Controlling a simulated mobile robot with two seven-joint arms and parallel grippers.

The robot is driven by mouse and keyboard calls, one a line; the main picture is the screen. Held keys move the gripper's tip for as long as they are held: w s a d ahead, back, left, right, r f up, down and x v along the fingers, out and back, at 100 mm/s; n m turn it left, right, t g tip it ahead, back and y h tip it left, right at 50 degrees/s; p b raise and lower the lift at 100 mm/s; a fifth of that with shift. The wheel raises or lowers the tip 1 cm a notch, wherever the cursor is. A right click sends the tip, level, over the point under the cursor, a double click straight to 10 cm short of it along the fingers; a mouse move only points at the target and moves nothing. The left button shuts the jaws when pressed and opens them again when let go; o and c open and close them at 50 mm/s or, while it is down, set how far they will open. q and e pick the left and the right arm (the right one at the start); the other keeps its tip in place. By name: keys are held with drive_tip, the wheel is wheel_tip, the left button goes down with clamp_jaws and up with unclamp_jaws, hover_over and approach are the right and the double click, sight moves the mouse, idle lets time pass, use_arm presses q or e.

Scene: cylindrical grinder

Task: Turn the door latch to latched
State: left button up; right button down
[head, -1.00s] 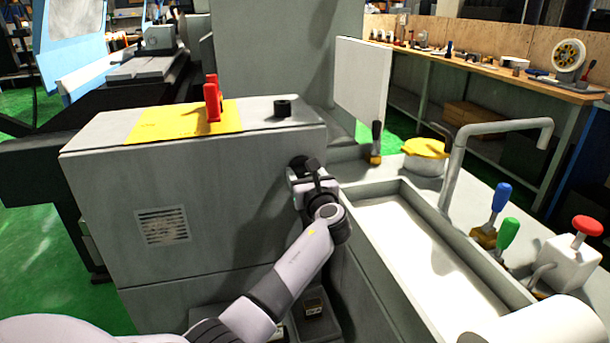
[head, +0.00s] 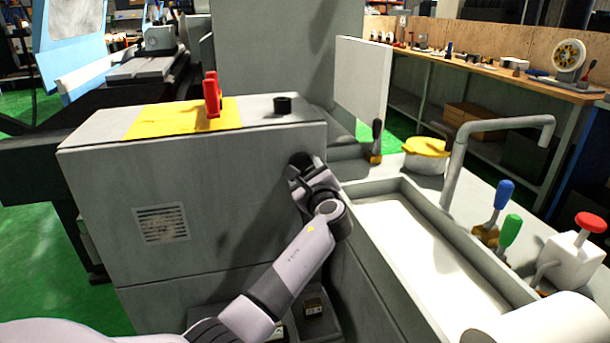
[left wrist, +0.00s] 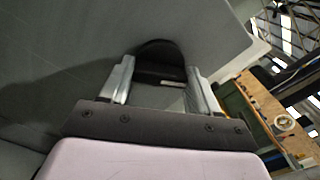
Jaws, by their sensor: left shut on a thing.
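The door latch is a black rounded knob (head: 298,160) on the front face of the grey cabinet (head: 100,190), near its upper right corner. My left gripper (head: 303,172) is at the latch and covers most of it in the head view. In the left wrist view, the black latch (left wrist: 162,58) sits between the two grey fingers of my left gripper (left wrist: 162,82), which is shut on it. The latch's exact angle is hard to read because the gripper hides it. My right gripper is not in view.
On the cabinet top are a yellow plate (head: 160,122) with a red lever (head: 211,95) and a black cylinder (head: 283,104). To the right are a trough (head: 400,230), a bent pipe (head: 457,165), blue and green handled levers, and a red-knobbed box (head: 572,262).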

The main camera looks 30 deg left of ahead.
use_arm(q)
drive_tip(key=n+b, duration=0.1)
drive_tip(key=n, duration=0.1)
drive_tip(key=shift+f+n, duration=0.15)
drive_tip(key=shift+n, duration=0.25)
drive_tip(key=n+b, duration=0.1)
drive_tip(key=n, duration=0.1)
drive_tip(key=shift+n+b, duration=0.4)
drive_tip(key=n+b, duration=0.3)
drive_tip(key=n, duration=0.1)
drive_tip(key=shift+n, duration=0.3)
drive_tip(key=shift+n+b, duration=0.4)
drive_tip(key=shift+n, duration=0.3)
drive_tip(key=o, duration=1.1)
drive_tip(key=shift+c, duration=0.2)
drive_tip(key=v, duration=0.7)
drive_tip(key=shift+p, duration=0.3)
